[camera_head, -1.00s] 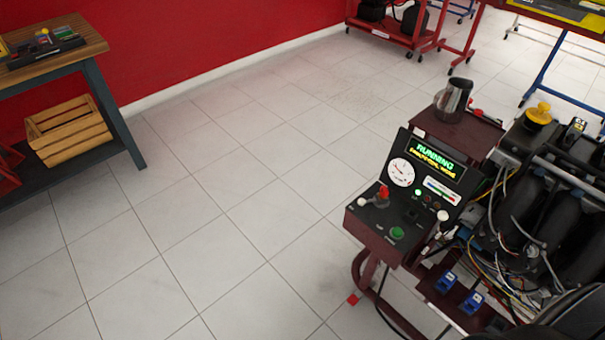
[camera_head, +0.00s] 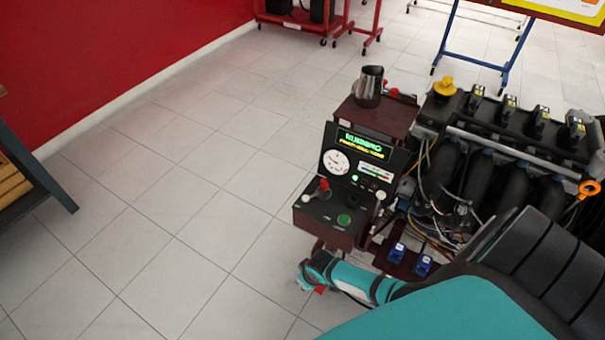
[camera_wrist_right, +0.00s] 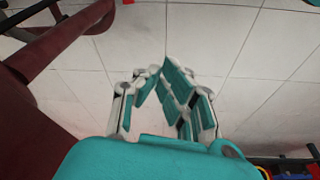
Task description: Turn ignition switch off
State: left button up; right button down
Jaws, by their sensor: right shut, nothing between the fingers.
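The engine trainer's control panel (camera_head: 330,215) is right of centre in the head view. Its lit display (camera_head: 363,146) appears to read RUNNING. The panel top has a red-topped control (camera_head: 324,185), a green button (camera_head: 344,219) and white knobs. I cannot tell which small control is the ignition switch. My right arm reaches in from the lower right, its end low in front of the panel. In the right wrist view my right gripper (camera_wrist_right: 160,70) is shut and empty above the floor, apart from the trainer. My left gripper is not in view.
The engine (camera_head: 500,150) with wiring stands right of the panel. A maroon frame (camera_wrist_right: 50,50) is at the left of the wrist view. The tiled floor (camera_head: 170,220) left of the trainer is clear.

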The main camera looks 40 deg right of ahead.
jog(key=w+d+r+p, duration=0.1)
jog(key=w+r, duration=0.9)
jog(key=r, duration=0.2)
jog(key=w+d+r+m, duration=0.1)
jog(key=w+d+r, duration=0.4)
jog(key=d+r, duration=0.1)
jog(key=w+d+r+m+h+p, duration=0.1)
jog(key=w+d+r+m, duration=0.1)
jog(key=w+d+r, duration=0.3)
notch_tip(320, 180, up, 4)
jog(key=shift+w+d+t+p, duration=0.2)
jog(key=shift+d+t+p, duration=0.15)
jog(key=shift+d, duration=0.45)
